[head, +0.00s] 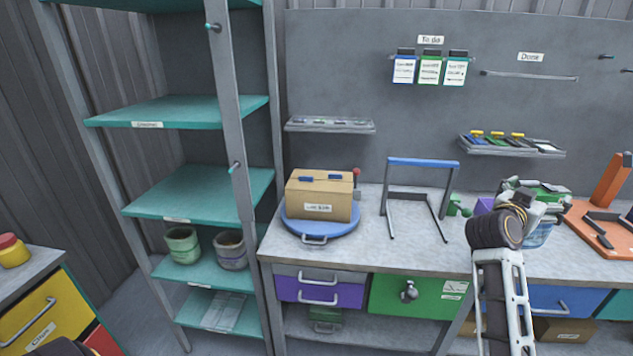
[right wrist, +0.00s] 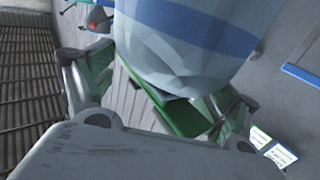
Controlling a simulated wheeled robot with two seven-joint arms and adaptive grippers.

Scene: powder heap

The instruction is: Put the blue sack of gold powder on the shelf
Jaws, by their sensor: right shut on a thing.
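My right gripper (head: 530,205) is over the right part of the workbench. In the right wrist view its fingers (right wrist: 160,92) are closed about a pale sack with a blue band (right wrist: 195,35), which fills the top middle. In the head view the sack is mostly hidden behind the gripper, with a bluish part (head: 539,236) showing below it. I cannot tell whether it touches the bench. The shelf unit with teal boards (head: 200,192) stands at the left, far from the gripper. Its middle and upper boards look empty. My left gripper is not in view.
A cardboard box (head: 320,196) sits on a blue turntable (head: 345,222) on the workbench (head: 400,250). A blue-topped metal frame (head: 424,163) stands beside it. Two pots (head: 183,245) occupy a lower shelf board. An orange stand (head: 610,185) is at the far right.

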